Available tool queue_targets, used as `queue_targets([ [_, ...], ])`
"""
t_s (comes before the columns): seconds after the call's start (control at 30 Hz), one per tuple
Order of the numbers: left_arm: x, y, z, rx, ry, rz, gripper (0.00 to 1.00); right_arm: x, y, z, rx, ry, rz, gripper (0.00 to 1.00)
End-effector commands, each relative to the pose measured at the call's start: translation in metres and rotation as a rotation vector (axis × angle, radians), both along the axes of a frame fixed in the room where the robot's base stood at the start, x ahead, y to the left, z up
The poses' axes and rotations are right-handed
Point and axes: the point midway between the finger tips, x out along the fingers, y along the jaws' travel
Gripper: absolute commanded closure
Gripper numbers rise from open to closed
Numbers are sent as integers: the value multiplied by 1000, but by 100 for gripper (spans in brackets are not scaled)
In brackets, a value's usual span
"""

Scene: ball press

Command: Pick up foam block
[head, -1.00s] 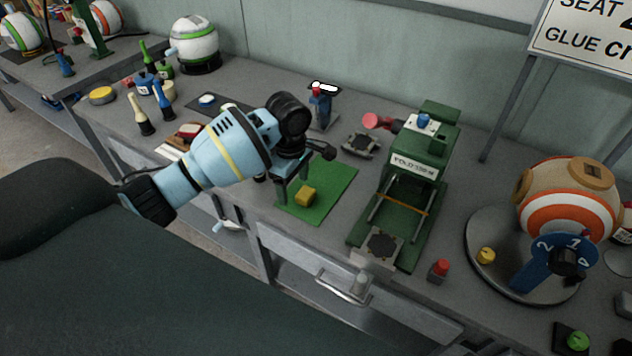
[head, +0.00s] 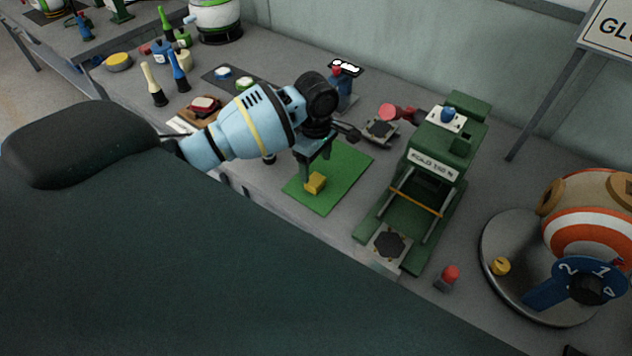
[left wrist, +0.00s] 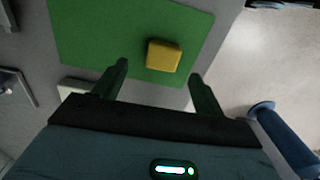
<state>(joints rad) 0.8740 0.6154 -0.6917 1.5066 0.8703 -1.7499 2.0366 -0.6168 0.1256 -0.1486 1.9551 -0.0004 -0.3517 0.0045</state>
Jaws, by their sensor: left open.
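The yellow foam block (head: 315,183) lies on the green mat (head: 340,190) on the bench. In the left wrist view the foam block (left wrist: 164,56) lies on the green mat (left wrist: 90,35), ahead of the fingertips and roughly between their lines. My left gripper (head: 311,172) is over the mat, close to the block in the head view. Its two dark green fingers (left wrist: 160,72) are spread apart with nothing between them, and the block looks free of both. My right gripper does not show.
A green press (head: 430,165) stands right of the mat. A red button (head: 448,276) and a round turntable (head: 500,225) with an orange-striped ball are further right. A blue stand (head: 341,92) is behind the gripper.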

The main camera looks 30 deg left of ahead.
Motion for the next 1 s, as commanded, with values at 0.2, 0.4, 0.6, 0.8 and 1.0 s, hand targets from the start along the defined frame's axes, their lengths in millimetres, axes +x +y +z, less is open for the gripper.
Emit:
queue_targets([
  [0.2,-5,1,-28,3,5,1,29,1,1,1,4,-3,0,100],
  [0.4,-5,0,-49,2,3,0,29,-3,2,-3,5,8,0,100],
  [0.6,-5,0,-50,1,-2,0,29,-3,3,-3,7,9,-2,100],
  [0.8,-5,0,-50,1,-1,0,45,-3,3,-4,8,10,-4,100],
  [1.0,-5,-1,-49,1,-1,0,71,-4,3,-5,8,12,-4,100],
])
